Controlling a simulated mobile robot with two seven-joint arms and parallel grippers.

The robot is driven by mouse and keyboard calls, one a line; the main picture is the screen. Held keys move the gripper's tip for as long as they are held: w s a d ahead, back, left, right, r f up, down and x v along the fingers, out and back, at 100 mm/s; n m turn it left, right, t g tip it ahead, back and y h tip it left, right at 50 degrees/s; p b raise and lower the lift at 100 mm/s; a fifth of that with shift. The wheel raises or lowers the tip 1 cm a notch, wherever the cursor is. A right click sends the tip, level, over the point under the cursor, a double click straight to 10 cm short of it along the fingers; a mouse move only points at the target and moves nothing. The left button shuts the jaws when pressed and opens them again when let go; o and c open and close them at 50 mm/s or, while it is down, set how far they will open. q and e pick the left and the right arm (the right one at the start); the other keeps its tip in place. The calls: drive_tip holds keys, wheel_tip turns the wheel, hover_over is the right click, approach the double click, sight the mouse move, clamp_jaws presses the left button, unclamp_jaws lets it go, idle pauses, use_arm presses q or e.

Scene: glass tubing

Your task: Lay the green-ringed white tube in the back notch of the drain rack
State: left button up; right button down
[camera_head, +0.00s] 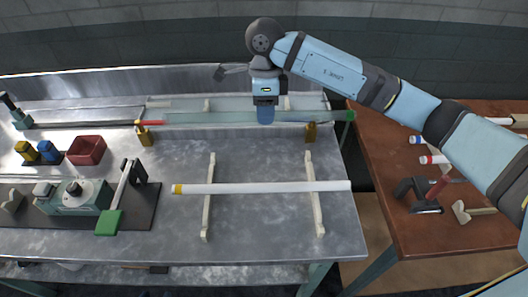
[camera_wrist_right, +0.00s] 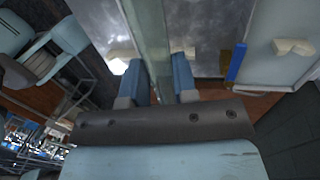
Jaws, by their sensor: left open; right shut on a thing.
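The drain rack is two cream rails, left (camera_head: 206,215) and right (camera_head: 318,212). A yellow-ringed white tube (camera_head: 265,187) lies across them about midway. The back ends of the rails are bare. I see no clearly green-ringed white tube. My left gripper is not visible.
Two amber posts, left (camera_head: 144,136) and right (camera_head: 311,133), stand by the teal tube. A red bin (camera_head: 86,150) and a teal device (camera_head: 72,198) stand at left. The brown table (camera_head: 400,228) at right holds blue-ringed (camera_head: 416,140) and red-ringed (camera_head: 430,160) tubes.

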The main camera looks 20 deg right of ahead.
drive_tip(key=shift+f+p, duration=0.5)
drive_tip(key=shift+f, duration=6.65)
drive_tip(key=shift+f, duration=0.1)
drive_tip(key=shift+f+b, duration=0.55)
drive_tip(key=shift+b, duration=0.1)
drive_tip(key=c, duration=0.9)
unclamp_jaws()
drive_tip(key=shift+r, duration=0.1)
